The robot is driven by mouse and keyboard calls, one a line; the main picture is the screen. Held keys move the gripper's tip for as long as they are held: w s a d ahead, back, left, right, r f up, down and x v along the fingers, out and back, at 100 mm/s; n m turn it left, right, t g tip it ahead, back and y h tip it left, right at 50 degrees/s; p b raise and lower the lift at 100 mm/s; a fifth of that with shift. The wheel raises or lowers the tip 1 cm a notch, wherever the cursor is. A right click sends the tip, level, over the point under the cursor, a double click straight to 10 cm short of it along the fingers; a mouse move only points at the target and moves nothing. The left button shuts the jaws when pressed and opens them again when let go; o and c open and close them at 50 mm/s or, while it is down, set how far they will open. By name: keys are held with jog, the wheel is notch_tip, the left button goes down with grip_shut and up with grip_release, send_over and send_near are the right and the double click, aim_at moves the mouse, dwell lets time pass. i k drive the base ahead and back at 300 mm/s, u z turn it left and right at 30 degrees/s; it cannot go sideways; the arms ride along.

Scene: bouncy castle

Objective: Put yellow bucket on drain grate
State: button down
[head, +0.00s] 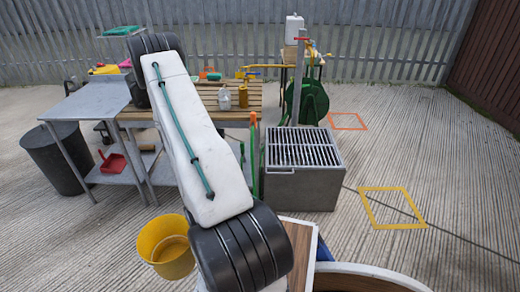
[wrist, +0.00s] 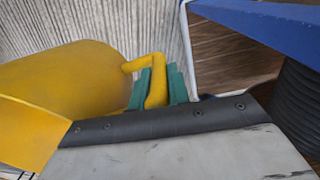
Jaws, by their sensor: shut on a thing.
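The yellow bucket (head: 164,243) hangs at the lower left of the head view, beside my arm. In the wrist view the bucket (wrist: 70,82) fills the left side, and its yellow handle runs between the green fingers of my gripper (wrist: 158,86), which is shut on it. My gripper is hidden behind my arm in the head view. The drain grate (head: 303,147) is a dark barred top on a grey metal box right of centre. Its visible top is bare, and the bucket is apart from it, nearer me and to the left.
A metal side table (head: 88,101) and wooden-slatted bench (head: 208,93) stand left and behind, with bottles (head: 243,96) on the bench. A grey bin (head: 54,158) is at far left. A green hose reel (head: 311,100) stands behind the grate. Ground at right is open, with a yellow square outline (head: 391,189).

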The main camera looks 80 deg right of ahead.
aim_at(302, 148)
jog(key=u, duration=0.45)
jog(key=i, duration=1.2)
jog(key=z, duration=3.25)
jog(key=i, duration=1.65)
